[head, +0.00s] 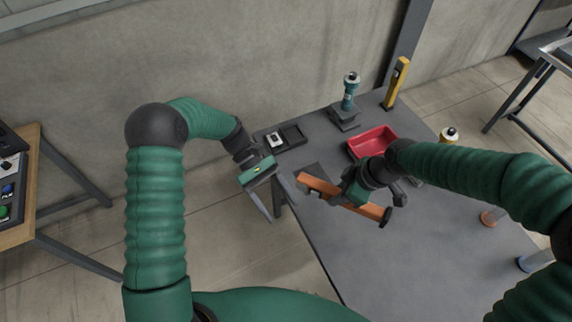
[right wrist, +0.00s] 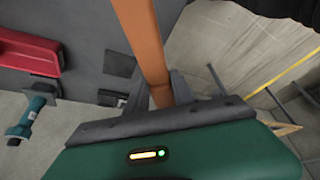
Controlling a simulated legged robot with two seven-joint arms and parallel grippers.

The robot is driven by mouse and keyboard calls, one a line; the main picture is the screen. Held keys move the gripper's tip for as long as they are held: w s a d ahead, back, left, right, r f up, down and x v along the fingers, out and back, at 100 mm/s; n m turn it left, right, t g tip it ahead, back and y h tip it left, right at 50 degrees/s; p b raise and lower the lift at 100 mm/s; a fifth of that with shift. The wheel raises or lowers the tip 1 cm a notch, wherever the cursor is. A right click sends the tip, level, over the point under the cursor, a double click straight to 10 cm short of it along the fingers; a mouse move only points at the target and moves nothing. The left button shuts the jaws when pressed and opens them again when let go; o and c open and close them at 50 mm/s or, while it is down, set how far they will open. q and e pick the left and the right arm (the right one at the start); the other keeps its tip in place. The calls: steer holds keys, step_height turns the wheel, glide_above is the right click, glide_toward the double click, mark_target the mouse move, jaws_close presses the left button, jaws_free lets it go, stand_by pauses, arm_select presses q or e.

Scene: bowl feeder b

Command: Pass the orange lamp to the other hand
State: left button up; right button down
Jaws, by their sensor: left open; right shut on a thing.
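The orange lamp (head: 325,190) is a long bar with a dark end, held above the left part of the grey table. My right gripper (head: 350,198) is shut on it around its middle. In the right wrist view the lamp (right wrist: 146,45) runs up from between the fingers (right wrist: 160,90). My left gripper (head: 272,205) is open and empty, beyond the table's left edge. The lamp's middle is partly hidden by my right gripper.
A red tray (head: 366,137) lies on the table (head: 420,255) behind my right gripper. A teal tool (head: 350,92) stands on a dark block, with a yellow upright object (head: 397,84) beside it. A black tray (head: 293,135) sits at the back left corner.

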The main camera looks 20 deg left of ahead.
arm_select(q)
steer(key=w+a+r+n+g+h, duration=0.1)
steer(key=w+a+r+n+h, duration=0.15)
steer(key=h, duration=0.35)
arm_select(e)
steer(key=shift+s+a+r, duration=0.1)
steer(key=shift+s, duration=0.1)
steer(key=shift+w, duration=0.1)
arm_select(q)
steer(key=n+t+h, duration=0.2)
steer(key=t, duration=0.1)
glide_toward(325, 186)
steer(key=x, duration=1)
steer(key=shift+f, duration=0.2)
jaws_close()
jaws_free()
